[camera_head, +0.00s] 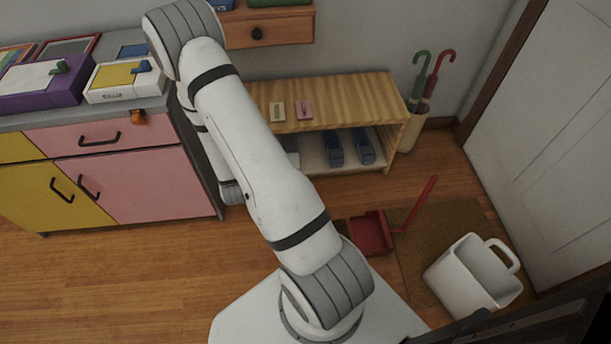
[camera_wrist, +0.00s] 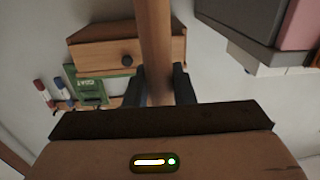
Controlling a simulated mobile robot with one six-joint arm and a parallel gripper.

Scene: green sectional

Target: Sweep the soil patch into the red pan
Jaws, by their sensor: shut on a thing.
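The red pan (camera_head: 370,234) lies on the wooden floor beside the brown mat, right of my arm, with its long red handle (camera_head: 419,203) tilted up to the right. I cannot make out a soil patch in either view. In the wrist view my gripper (camera_wrist: 162,85) is shut on a wooden handle (camera_wrist: 156,35), with one dark finger on each side. The handle runs out of the top of that view, so its far end is hidden. My gripper is not discernible in the head view.
A brown mat (camera_head: 440,238) lies before the door, with a white bucket (camera_head: 462,286) on it. A wooden shoe bench (camera_head: 345,98) stands at the wall beside an umbrella holder (camera_head: 416,128). Pink and yellow cabinets (camera_head: 142,185) stand left. Floor at lower left is clear.

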